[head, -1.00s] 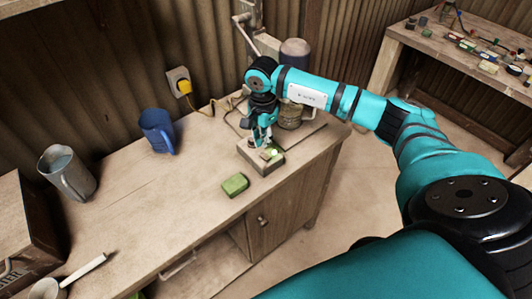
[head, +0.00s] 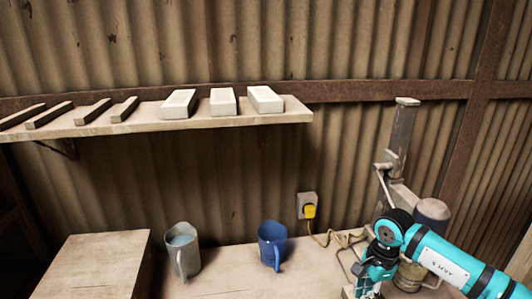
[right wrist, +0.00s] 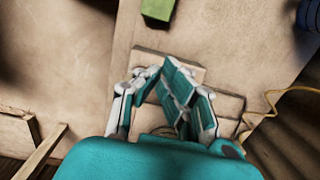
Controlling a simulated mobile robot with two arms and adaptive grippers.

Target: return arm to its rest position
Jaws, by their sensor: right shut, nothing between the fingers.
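My right arm, teal, comes in at the lower right of the head view. Its gripper (head: 368,284) hangs at the bottom edge in front of the press (head: 402,140), a grey column with a lever. In the right wrist view the gripper (right wrist: 178,82) is shut and empty, over the pale block-like base (right wrist: 185,68) of the press. The fingers hide part of that base, and I cannot tell whether they touch it. A green block (right wrist: 158,8) lies on the bench, apart from the fingers, cut by the top edge. My left gripper is not in view.
A blue mug (head: 271,245) and a grey metal jug (head: 182,250) stand on the bench. A yellow plug (head: 309,211) and its cable run close to the press. A wall shelf (head: 150,126) holds several white blocks and dark bars. A wooden box (head: 95,266) is at the left.

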